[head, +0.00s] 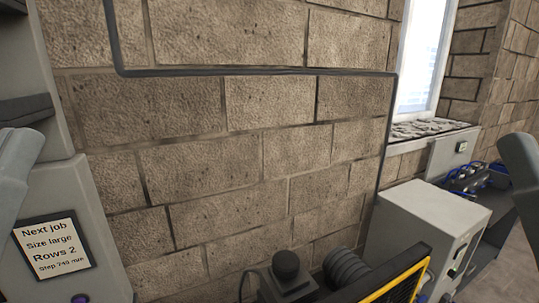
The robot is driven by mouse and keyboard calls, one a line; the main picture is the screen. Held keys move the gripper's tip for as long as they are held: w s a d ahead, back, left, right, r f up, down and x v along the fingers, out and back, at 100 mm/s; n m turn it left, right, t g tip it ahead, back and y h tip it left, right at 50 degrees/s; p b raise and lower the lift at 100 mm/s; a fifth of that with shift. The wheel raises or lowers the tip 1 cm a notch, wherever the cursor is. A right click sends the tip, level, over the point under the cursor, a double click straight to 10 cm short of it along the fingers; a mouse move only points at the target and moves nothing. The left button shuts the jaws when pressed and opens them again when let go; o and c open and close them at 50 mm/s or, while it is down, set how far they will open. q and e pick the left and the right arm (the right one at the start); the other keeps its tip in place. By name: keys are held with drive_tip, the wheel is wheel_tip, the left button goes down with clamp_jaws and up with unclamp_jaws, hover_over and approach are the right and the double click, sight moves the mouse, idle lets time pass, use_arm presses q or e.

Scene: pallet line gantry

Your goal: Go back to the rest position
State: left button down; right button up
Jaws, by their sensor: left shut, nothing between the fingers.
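A grey link of my left arm (14,172) shows at the left edge, in front of a pale cabinet. I cannot make out the left gripper's fingertips, and I see nothing held. A grey link of my right arm (519,165) shows at the right edge. My right gripper is outside the view.
The pale cabinet (90,235) carries a sign (52,249) reading "Next job, Size large, Rows 2, Step 740 mm". A block wall (240,125) with a dark conduit fills the middle. A grey control box (420,225), a yellow-black frame (400,285) and a dark ribbed part (347,268) stand lower right.

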wheel_tip(320, 180, up, 27)
drive_tip(key=p, duration=2.4)
